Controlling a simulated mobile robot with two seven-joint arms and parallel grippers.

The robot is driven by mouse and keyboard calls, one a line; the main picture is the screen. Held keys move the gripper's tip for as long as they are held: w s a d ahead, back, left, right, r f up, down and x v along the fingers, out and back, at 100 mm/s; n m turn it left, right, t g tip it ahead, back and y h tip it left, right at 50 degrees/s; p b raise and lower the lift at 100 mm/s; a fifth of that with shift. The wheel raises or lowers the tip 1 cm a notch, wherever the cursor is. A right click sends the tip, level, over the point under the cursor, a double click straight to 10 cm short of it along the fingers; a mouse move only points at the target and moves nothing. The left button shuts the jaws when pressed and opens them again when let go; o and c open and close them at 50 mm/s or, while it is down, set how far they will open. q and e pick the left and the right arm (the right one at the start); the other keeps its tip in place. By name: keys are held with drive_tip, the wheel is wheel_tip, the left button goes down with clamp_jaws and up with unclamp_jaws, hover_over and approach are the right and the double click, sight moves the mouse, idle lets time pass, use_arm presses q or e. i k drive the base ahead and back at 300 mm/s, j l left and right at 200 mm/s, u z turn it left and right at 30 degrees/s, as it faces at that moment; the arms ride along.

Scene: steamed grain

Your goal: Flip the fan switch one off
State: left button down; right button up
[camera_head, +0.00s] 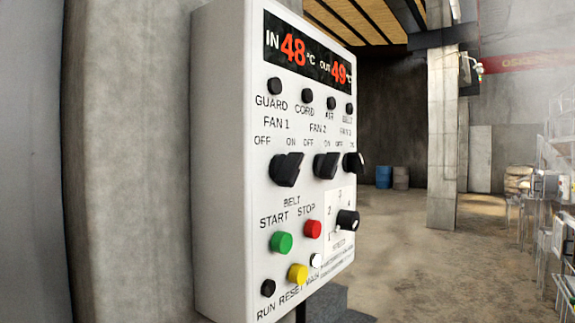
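A white control panel (228,150) fills the middle of the head view, seen at an angle. The fan 1 switch (285,170) is a black rotary knob under the label "FAN 1", with "OFF" at left and "ON" at right. Its grip appears tilted toward the upper right, the ON side. The fan 2 switch (326,166) and fan 3 switch (352,163) are similar knobs to its right. The red display (306,56) reads IN 48 °C and OUT 49 °C. Neither of my grippers is in view.
Below the knobs are a green START button (281,243), a red STOP button (313,229), a yellow button (298,273) and a numbered dial (347,220). A concrete pillar (135,150) stands left of the panel. Open floor (410,265) lies to the right, with metal racking (560,200) beyond.

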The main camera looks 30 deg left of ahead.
sight(285, 170)
drive_tip(key=l+u, duration=0.15)
drive_tip(key=u, duration=0.3)
drive_tip(key=l+u, duration=0.1)
drive_tip(key=u, duration=0.3)
drive_tip(key=k+l+u, duration=0.1)
drive_tip(key=u, duration=0.35)
drive_tip(key=k+l+u, duration=0.1)
drive_tip(key=u, duration=0.35)
